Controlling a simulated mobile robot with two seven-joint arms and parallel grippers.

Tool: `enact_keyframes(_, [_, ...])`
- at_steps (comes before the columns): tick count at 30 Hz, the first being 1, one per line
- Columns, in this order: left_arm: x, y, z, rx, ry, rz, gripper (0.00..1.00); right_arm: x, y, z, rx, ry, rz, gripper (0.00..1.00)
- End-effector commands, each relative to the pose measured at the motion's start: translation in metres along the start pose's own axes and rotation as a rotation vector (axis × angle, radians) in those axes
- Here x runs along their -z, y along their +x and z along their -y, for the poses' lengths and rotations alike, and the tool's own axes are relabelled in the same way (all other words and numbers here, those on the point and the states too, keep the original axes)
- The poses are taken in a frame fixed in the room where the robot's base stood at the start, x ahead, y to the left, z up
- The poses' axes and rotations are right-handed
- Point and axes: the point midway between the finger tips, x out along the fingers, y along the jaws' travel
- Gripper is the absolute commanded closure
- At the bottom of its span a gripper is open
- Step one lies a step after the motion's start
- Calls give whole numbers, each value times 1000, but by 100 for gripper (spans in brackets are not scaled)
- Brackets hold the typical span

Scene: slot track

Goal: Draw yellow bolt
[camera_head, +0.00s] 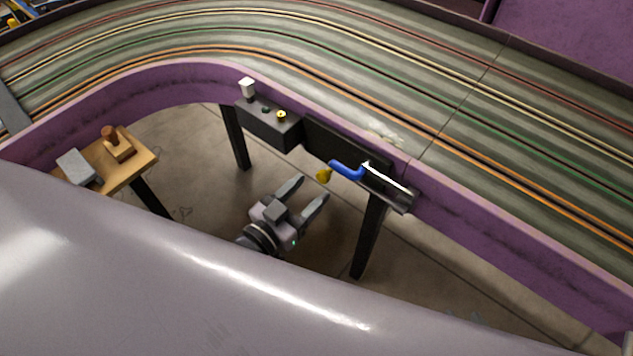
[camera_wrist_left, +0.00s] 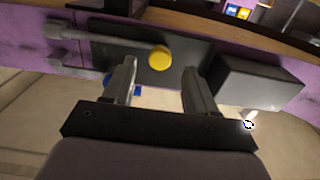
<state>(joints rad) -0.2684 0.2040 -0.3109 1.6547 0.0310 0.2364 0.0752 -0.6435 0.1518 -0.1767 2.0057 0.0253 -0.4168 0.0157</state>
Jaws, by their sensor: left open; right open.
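The yellow bolt's round knob (camera_head: 323,175) sticks out from the dark panel in the head view. In the left wrist view the yellow knob (camera_wrist_left: 160,57) sits at the end of a grey rod (camera_wrist_left: 112,42). My left gripper (camera_head: 306,190) is open and empty, just left of and below the knob in the head view. In the left wrist view the knob appears beyond the open fingers (camera_wrist_left: 162,80), with no visible contact. A blue handle (camera_head: 347,170) lies close to the yellow knob and is partly hidden by a finger in the wrist view. My right gripper is not in view.
A dark box (camera_head: 268,125) with a white knob (camera_head: 247,88) and a small yellow button (camera_head: 281,115) is left of the bolts. The purple wall (camera_head: 500,235) and slot track are behind. A wooden stand (camera_head: 140,160) is at the left. Open floor lies around the gripper.

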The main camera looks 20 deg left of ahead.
Motion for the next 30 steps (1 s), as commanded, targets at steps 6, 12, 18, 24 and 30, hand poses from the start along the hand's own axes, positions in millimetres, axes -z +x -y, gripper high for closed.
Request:
enact_keyframes(6, [0, 24, 0, 0, 0, 1, 43, -2, 1, 0, 0, 5, 2, 57])
enact_keyframes(12, [0, 30, 0, 0, 0, 1, 43, -2, 2, 2, -1, 12, 1, 57])
enact_keyframes(18, [0, 30, 0, 0, 0, 1, 46, -2, 2, 1, -2, 13, 1, 57])
enact_keyframes(24, [0, 29, 0, 0, 0, 1, 100, -1, 2, 1, -2, 12, 1, 57])
enact_keyframes(30, [0, 29, 10, -1, 5, 4, 100, 0, 1, 0, -3, 10, 0, 57])
